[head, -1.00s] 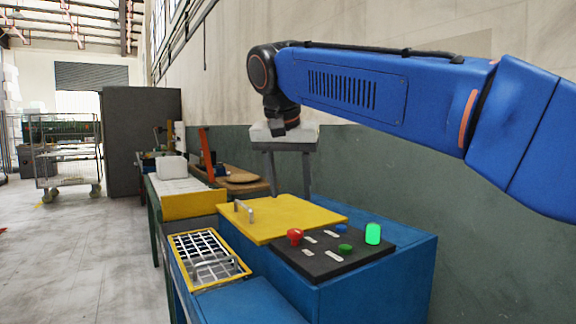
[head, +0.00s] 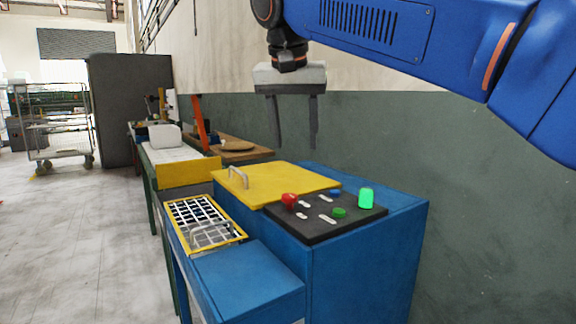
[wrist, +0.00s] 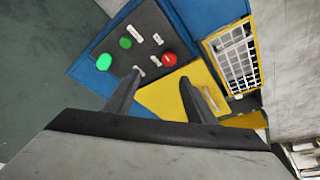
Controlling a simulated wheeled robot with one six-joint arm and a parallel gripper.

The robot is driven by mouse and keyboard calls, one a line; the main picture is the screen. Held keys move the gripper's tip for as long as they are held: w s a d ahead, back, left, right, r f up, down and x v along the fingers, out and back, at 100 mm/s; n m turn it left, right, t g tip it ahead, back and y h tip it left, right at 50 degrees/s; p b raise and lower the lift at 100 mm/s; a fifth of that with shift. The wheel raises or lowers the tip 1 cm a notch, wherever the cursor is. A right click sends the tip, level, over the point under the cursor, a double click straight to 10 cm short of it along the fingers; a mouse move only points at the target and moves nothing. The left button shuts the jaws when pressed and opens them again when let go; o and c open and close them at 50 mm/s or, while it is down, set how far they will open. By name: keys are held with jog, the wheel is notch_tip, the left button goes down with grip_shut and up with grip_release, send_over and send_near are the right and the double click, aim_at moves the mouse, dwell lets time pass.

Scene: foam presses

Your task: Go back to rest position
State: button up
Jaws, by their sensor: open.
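My gripper (head: 297,146) hangs from my blue arm in the head view, fingers pointing down and apart, with nothing between them. It is above the blue press (head: 365,262), over the yellow lid (head: 285,182) and the black control panel (head: 325,222). The lid lies flat and has a metal handle (head: 237,177). The panel carries a red knob (head: 289,200), a green button (head: 339,212), a blue button and a lit green lamp (head: 366,197). In the wrist view my two fingers (wrist: 160,82) show over the panel and lid, clear of both.
A yellow-framed grid tray (head: 203,222) with a handle sits on the press's left side. Beyond stand a yellow-fronted table (head: 187,174), a dark cabinet (head: 131,112) and a wire trolley (head: 55,125). The floor at left is clear. A wall runs behind the press.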

jog(key=s+d+f+n, duration=0.1)
jog(key=s+d+f, duration=0.3)
jog(key=d+f, duration=0.5)
jog(key=s+d+f+n, duration=0.1)
jog(key=s+d+f, duration=0.3)
jog(key=d+f, duration=0.45)
jog(key=s+d+f, duration=0.5)
jog(key=s+f, duration=0.2)
jog(key=f, duration=0.3)
jog(key=s+d+f, duration=0.6)
jog(key=s+f, duration=0.2)
jog(key=f, duration=0.3)
jog(key=shift+f+y, duration=0.2)
jog(key=shift+y, duration=0.2)
